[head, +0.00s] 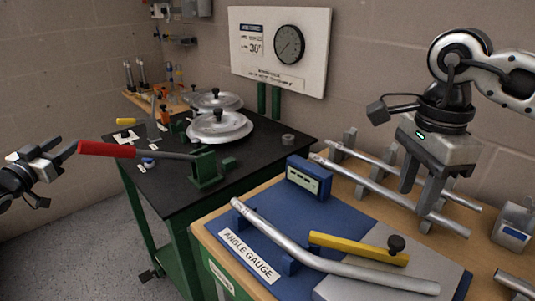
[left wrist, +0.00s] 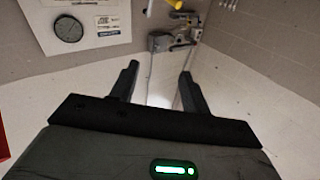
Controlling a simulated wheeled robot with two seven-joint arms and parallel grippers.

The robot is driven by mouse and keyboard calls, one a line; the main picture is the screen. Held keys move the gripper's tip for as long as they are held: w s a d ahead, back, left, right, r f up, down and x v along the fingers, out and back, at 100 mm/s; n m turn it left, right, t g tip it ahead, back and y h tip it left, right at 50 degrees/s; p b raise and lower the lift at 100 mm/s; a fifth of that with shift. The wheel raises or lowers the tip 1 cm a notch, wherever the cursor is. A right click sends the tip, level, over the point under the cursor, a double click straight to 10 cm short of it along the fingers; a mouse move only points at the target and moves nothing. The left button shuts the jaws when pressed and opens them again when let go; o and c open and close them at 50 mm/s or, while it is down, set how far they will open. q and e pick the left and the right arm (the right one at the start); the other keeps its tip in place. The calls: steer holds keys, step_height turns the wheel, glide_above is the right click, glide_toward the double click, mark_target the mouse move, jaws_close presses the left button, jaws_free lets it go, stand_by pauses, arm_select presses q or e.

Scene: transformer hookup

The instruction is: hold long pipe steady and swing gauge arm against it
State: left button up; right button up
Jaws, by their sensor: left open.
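A long grey bent pipe (head: 300,250) lies across the blue angle gauge board (head: 262,232), resting in blue blocks. The yellow gauge arm (head: 350,247) lies beside the pipe, on its far side, with a black knob (head: 396,243) at its right end. A gap shows between arm and pipe at the right. My left gripper (head: 48,175) is at the far left, near the end of a red handle and well away from the gauge. Its fingers also show apart and empty in the left wrist view (left wrist: 160,85). My right gripper (head: 420,185) points down over the rack pipes, fingers apart, holding nothing that I can see.
Straight pipes (head: 375,184) lie on a rack behind the gauge. A blue box with a display (head: 309,177) stands at the board's back left. The red-handled bender (head: 108,150) reaches out from the black table (head: 258,160). A grey device (head: 514,228) stands at right.

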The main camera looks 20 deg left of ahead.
arm_select(q)
steer(key=s+a+r+t, duration=0.2)
steer(key=a+r, duration=0.1)
steer(key=r, duration=0.7)
steer(key=s+a+r+t, duration=0.2)
steer(key=s+a+r, duration=0.15)
steer(key=r, duration=0.75)
steer(key=w+d+f+m+g+h, duration=0.3)
steer(key=w+d+m+g+h, duration=0.25)
steer(key=d, duration=0.65)
steer(key=w+d+f+m+g+h, duration=0.4)
steer(key=d+m+g, duration=0.15)
steer(key=d, duration=0.75)
steer(key=w+d+f+m+g+h, duration=0.3)
steer(key=w+d+m+g+h, duration=0.25)
steer(key=d, duration=0.65)
steer(key=m+g+y, duration=0.6)
steer(key=m+y, duration=0.2)
steer(key=y, duration=0.5)
glide_above(275, 231)
step_height(275, 231, down, 4)
steer(key=shift+n, duration=0.25)
step_height(275, 231, down, 15)
steer(key=shift+f, duration=0.15)
steer(key=shift+c, duration=0.4)
